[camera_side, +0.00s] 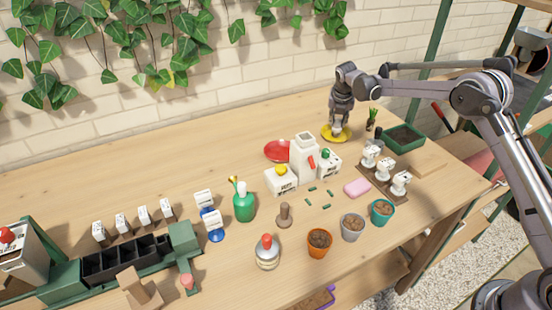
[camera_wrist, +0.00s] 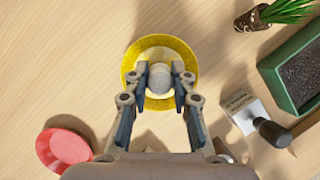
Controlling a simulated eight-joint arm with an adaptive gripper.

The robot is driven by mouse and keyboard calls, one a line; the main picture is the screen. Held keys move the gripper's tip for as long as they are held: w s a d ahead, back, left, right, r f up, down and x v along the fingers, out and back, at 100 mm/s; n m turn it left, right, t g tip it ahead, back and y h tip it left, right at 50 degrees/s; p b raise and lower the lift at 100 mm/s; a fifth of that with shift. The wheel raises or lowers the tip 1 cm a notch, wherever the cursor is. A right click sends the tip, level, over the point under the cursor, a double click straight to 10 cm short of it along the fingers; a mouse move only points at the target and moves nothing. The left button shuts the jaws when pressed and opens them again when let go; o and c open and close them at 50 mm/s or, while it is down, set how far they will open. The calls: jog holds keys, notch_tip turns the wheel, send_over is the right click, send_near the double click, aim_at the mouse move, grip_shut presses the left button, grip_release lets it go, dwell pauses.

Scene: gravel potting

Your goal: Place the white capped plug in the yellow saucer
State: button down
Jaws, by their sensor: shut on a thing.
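The yellow saucer (camera_side: 326,134) lies on the table at the back, below my gripper (camera_side: 338,124) in the side view. In the wrist view the yellow saucer (camera_wrist: 181,50) is round and speckled, seen between and beyond the fingers. The white capped plug (camera_wrist: 160,76) shows as a pale rounded top between the fingertips. My gripper (camera_wrist: 160,86) is shut on it, over the saucer's middle. In the side view a small white bit of the plug shows at the fingertips. I cannot tell whether the plug touches the saucer.
A red saucer (camera_wrist: 66,147) lies nearby on the left. White containers (camera_side: 303,152) stand in front. A wooden rack with white-topped plugs (camera_side: 384,181) is close by. Open tabletop lies left of the saucers.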

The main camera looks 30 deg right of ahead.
jog(key=c, duration=1.1)
grip_release()
jog(key=s+a+r+m, duration=0.3)
jog(key=s+r, duration=0.2)
jog(key=r, duration=0.4)
jog(key=s+a+r+m, duration=0.25)
jog(key=s+r, duration=0.25)
jog(key=r, duration=0.3)
jog(key=s+a+r+m+t+y, duration=0.2)
jog(key=s+r+m, duration=0.1)
jog(key=s+m, duration=0.65)
jog(key=s+a+f+m, duration=0.1)
jog(key=s+f+m, duration=0.1)
jog(key=s+m, duration=0.2)
jog(key=s+a+f+m+t, duration=0.1)
jog(key=s+m, duration=0.3)
jog(key=s, duration=0.5)
jog(key=s+a+f+m+y, duration=0.1)
jog(key=s+f+m, duration=0.2)
jog(key=s, duration=0.3)
jog(key=shift+s+a+f+m+t, duration=0.2)
jog(key=shift+s+a+m+t, duration=0.15)
jog(key=shift+m, duration=0.55)
jog(key=shift+d, duration=0.1)
